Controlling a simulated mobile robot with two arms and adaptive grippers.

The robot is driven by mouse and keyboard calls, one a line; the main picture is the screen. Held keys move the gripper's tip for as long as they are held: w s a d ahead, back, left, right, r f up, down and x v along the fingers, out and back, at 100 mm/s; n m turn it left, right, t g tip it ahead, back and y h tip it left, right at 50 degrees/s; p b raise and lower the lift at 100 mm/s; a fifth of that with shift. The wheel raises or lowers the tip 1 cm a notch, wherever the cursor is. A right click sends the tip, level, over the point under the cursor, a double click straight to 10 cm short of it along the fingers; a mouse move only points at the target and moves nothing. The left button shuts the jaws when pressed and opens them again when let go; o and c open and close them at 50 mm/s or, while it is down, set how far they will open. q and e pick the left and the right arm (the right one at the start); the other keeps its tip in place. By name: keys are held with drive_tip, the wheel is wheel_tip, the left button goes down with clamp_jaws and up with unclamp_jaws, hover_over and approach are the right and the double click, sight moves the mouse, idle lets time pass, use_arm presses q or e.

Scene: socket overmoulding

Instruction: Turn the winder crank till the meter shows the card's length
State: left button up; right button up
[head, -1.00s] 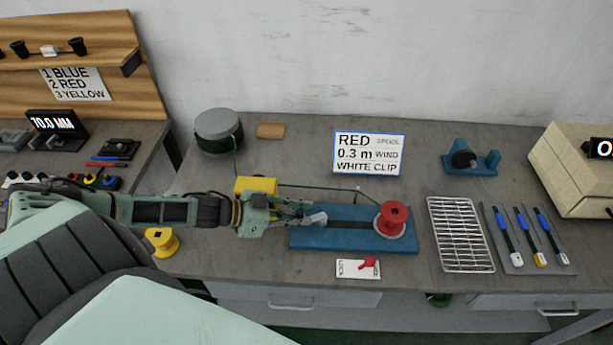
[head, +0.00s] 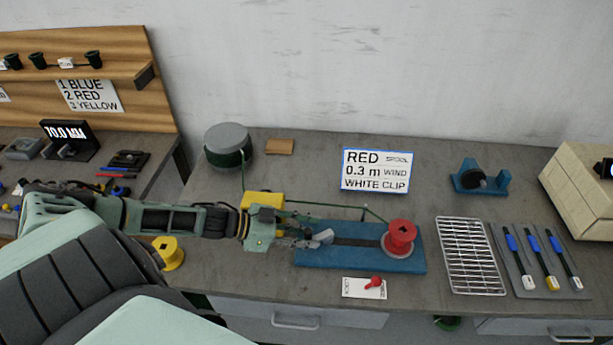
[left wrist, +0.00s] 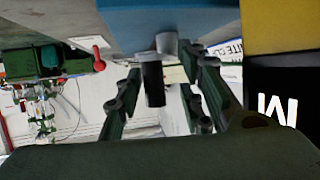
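The winder has a blue base (head: 350,258) with a red spool (head: 400,236) at its right end. A green cord runs from a drum (head: 229,146) past the yellow meter housing (head: 262,199) to the spool. The card (head: 376,170) reads RED SPOOL, 0.3 m WIND, WHITE CLIP. The grey crank (head: 323,237) is at the base's left. My left gripper (head: 303,239) is at the crank. In the left wrist view its fingers (left wrist: 163,100) stand open on both sides of the black crank handle (left wrist: 154,84), with gaps visible. The meter's reading is mostly cut off. My right gripper is not in view.
A red lever (head: 375,282) on a white LOCK plate sits before the winder. A wire rack (head: 469,256) and a tray of tools (head: 538,262) are to the right. A yellow spool (head: 168,252) is left, near my arm. A blue stand (head: 481,178) is behind.

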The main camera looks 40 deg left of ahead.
use_arm(q)
drive_tip(key=shift+a, duration=0.15)
drive_tip(key=shift+s+a+r, duration=0.15)
drive_tip(key=shift+s+a, duration=0.2)
drive_tip(key=v, duration=1)
drive_tip(key=shift+s+a+r, duration=0.15)
drive_tip(key=shift+s+r, duration=0.05)
drive_tip(key=shift+s, duration=0.05)
